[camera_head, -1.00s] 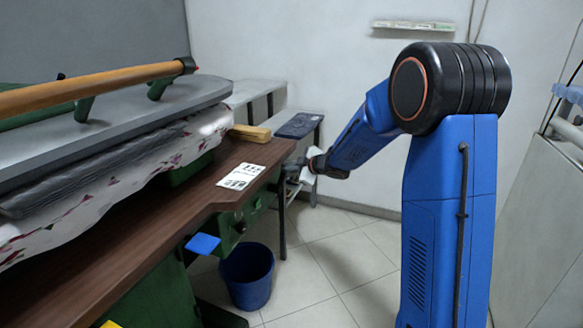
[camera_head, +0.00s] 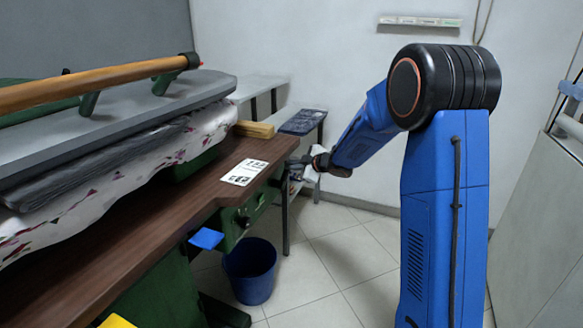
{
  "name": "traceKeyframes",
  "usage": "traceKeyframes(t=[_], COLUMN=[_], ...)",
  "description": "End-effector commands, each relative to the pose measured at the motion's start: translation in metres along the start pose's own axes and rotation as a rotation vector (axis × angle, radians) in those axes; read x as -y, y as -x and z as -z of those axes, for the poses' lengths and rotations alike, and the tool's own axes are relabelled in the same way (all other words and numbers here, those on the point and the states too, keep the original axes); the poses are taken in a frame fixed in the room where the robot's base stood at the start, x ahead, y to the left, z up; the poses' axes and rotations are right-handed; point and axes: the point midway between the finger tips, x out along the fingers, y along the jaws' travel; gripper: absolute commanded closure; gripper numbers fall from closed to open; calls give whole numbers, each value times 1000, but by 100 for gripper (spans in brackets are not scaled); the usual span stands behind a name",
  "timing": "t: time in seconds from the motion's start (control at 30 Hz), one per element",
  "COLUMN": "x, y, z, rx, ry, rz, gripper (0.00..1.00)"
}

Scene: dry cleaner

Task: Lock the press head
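The press head (camera_head: 130,112) is a grey slab at the left with a long wooden handle bar (camera_head: 100,84) on green brackets. It lies low over the padded lower board (camera_head: 110,200), whose pale cover has red marks, with dark grey padding between them. I cannot tell whether it is latched. My gripper (camera_head: 297,164) is at the end of my blue arm, beside the right edge of the brown table, clear of the press head and handle. It is small and partly hidden, so its fingers cannot be made out.
The brown table (camera_head: 130,240) carries a white card (camera_head: 244,172) and a yellowish block (camera_head: 254,129). A blue pedal-like plate (camera_head: 206,238) sticks out below its edge. A blue bucket (camera_head: 250,270) stands on the tiled floor (camera_head: 340,240). A dark-topped stand (camera_head: 303,122) is behind my gripper.

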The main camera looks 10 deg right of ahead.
Motion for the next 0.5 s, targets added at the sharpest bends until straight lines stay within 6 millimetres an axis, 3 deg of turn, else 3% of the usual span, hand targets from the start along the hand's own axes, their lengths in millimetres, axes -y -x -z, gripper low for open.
traceKeyframes(t=[0.5], x=[-7], y=[-11], z=[-17], rx=[1], ry=[-45], rz=[30], gripper=[100])
